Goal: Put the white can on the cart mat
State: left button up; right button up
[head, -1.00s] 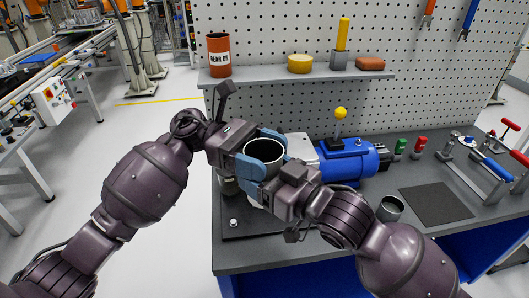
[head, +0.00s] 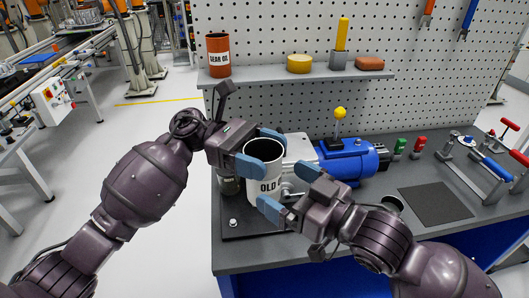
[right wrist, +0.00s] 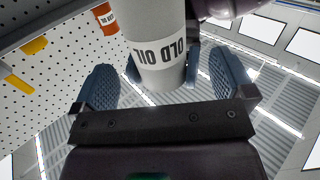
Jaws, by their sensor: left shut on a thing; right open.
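The white can (head: 265,183), dark inside and lettered "OLD OIL", is upright above the left end of the bench. My left gripper (head: 262,150) is shut on its upper part, with blue fingers on either side. My right gripper (head: 287,190) is open at the can's right side, its fingers spread. In the right wrist view the can (right wrist: 160,52) shows between and beyond the open right fingers (right wrist: 163,85); contact with them cannot be told. A dark mat (head: 440,203) lies on the bench at the right. I cannot make out a cart.
A black plate (head: 240,226) lies on the bench below the can. A blue motor (head: 350,162) with a yellow-knobbed lever stands behind my right gripper. Red-handled clamps (head: 497,170) stand at far right.

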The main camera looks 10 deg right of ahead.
jog(key=shift+s+d, duration=0.5)
jog(key=shift+s, duration=0.05)
jog(key=shift+s+d+f, duration=0.1)
jog(key=shift+s+f, duration=0.05)
jog(key=shift+f, duration=0.05)
jog(key=s+d+f+m+h, duration=0.2)
jog(key=s+d+f+h, duration=0.1)
jog(key=f, duration=0.8)
jog(key=s+d+f+m+g+h, duration=0.1)
jog(key=s+d+f+m+h, duration=0.1)
jog(key=d+f+h, duration=0.3)
jog(key=s+d+f+m+g+h, duration=0.1)
jog(key=s+d+f+m+h, duration=0.2)
jog(key=d+f, duration=0.5)
notch_tip(320, 180, down, 9)
jog(key=shift+s+d+r+h, duration=0.2)
jog(key=shift+s+h, duration=0.1)
jog(key=shift+h, duration=0.1)
